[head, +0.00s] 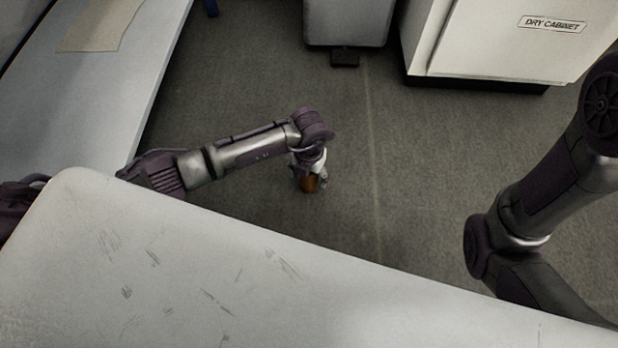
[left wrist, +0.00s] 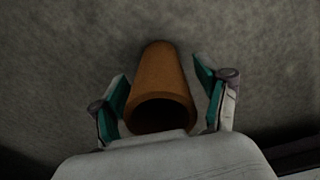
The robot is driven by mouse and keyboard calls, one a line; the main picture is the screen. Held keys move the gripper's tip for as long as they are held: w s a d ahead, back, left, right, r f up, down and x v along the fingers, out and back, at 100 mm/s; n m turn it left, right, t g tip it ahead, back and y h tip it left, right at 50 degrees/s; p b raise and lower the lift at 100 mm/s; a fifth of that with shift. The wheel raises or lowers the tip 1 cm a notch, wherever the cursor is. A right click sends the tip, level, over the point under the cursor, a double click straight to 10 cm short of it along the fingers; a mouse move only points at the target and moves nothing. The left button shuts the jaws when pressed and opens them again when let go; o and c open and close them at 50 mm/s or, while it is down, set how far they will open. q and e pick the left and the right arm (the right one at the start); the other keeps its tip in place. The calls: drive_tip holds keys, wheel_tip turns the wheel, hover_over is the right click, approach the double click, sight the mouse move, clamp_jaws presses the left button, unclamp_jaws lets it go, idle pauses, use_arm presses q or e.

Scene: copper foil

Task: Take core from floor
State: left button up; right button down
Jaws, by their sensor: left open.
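The core (left wrist: 160,75) is a brown-orange hollow tube, seen in the left wrist view with its dark open end toward the camera. My left gripper (left wrist: 165,105) is open, with one green-padded finger on each side of the core. A gap shows at the right finger; whether the left finger touches the core I cannot tell. In the head view my left gripper (head: 310,182) is low over the grey floor, and the core (head: 310,184) shows between its fingers, partly hidden by them. My right arm is at the right of the head view; its gripper is out of frame.
The grey floor (head: 400,190) around the core is clear. A white cabinet marked DRY CABINET (head: 480,45) stands at the top right, beside a grey box-like unit (head: 347,22). A white table (head: 90,90) lies at the left. A pale, scuffed surface (head: 180,270) fills the foreground.

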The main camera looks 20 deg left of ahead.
use_arm(q)
drive_tip(key=c, duration=1.1)
drive_tip(key=shift+c, duration=0.2)
drive_tip(key=shift+r, duration=0.1)
